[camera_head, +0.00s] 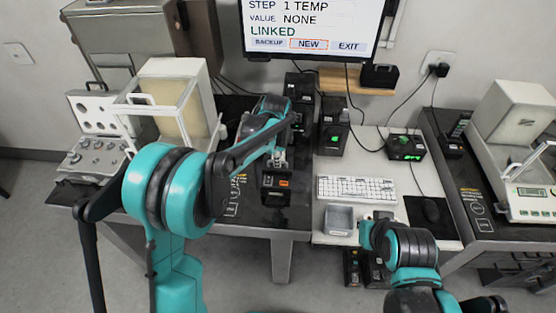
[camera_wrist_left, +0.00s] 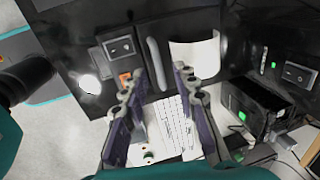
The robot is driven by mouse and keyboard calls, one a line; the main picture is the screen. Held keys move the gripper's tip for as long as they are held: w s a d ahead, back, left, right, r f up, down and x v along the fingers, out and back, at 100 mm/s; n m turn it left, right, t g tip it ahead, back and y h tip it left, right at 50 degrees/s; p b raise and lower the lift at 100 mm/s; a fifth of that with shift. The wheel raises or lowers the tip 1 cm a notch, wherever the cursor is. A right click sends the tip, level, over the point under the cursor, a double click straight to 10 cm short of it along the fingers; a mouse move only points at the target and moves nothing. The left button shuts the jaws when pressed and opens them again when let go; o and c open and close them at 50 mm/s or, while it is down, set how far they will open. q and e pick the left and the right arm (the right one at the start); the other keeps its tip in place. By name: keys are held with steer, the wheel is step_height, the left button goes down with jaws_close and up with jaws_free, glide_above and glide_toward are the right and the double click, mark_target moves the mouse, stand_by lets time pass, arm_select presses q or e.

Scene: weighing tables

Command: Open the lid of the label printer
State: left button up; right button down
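A small black box with an orange mark, which looks like the label printer (camera_head: 275,190), stands near the front edge of the dark table. I cannot make out whether its lid is open. In the left wrist view an orange patch shows beside the left finger, next to a black rocker switch (camera_wrist_left: 120,46). My left gripper (camera_head: 277,155) is over the table just behind and above the box; its fingers (camera_wrist_left: 157,92) are apart with nothing held between them. My right gripper (camera_head: 368,235) is low at the front right table edge, its fingertips not clear.
Black boxes with green lights (camera_head: 332,137) stand behind. A balance (camera_head: 170,100) and a weight case (camera_head: 92,150) are left. A monitor (camera_head: 320,25) hangs above.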

arm_select(q)
steer(key=shift+w+f, duration=0.1)
steer(key=shift+f, duration=0.4)
jaws_close()
steer(key=shift+r, duration=0.15)
